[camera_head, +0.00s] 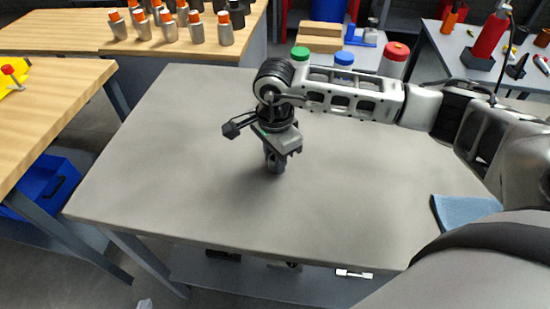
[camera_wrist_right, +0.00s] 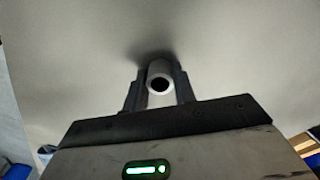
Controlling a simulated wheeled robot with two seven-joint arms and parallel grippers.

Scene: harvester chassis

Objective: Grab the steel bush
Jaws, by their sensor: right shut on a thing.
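The steel bush (camera_wrist_right: 160,72) is a small pale cylinder with a dark round hole, seen end-on in the right wrist view. It sits between the two dark fingers of my right gripper (camera_wrist_right: 159,92), which is shut on it. In the head view my right gripper (camera_head: 275,160) points down at the middle of the grey table (camera_head: 180,170), its tips at or just above the top. The bush is hidden by the gripper there. I cannot tell whether the bush touches the table. My left gripper is not in view.
A blue cloth (camera_head: 465,211) lies at the table's right. Containers with green, blue and red (camera_head: 394,60) caps stand behind my right arm. Several orange-topped metal cylinders (camera_head: 197,30) stand on a wooden bench at the back left. The table's left and front areas are clear.

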